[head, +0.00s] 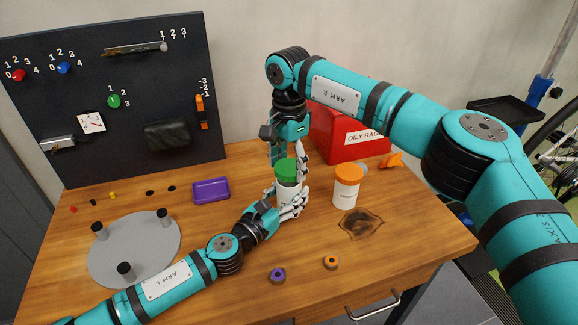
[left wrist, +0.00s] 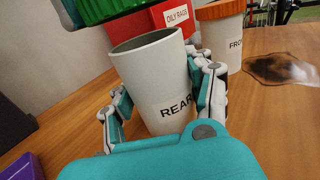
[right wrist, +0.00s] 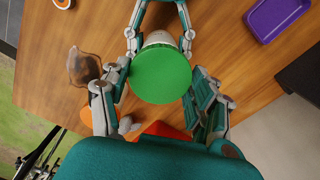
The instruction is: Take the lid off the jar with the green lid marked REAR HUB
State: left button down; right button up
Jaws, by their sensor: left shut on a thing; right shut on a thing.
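The white REAR jar (head: 288,194) stands at the middle of the table; its label is partly covered by a finger. It shows open-mouthed in the left wrist view (left wrist: 150,75). The green lid (head: 286,171) is off the rim and just above it; in the left wrist view the lid (left wrist: 105,10) is at the top edge, with a gap below. My right gripper (right wrist: 155,90) is shut on the lid from above, fingers on both sides. My left gripper (left wrist: 165,100) is shut around the jar body from the left.
A white jar with an orange lid (head: 348,186) stands close on the right, by a dark stain (head: 362,224). A red OILY RAGS box (head: 340,138) is behind. A purple tray (head: 211,190) and a grey disc with pegs (head: 135,245) lie left. Two small rings lie in front.

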aim_at(289, 167)
jog(key=shift+r, duration=1.55)
pick_arm(q)
jog(key=shift+c, duration=2)
grip_release()
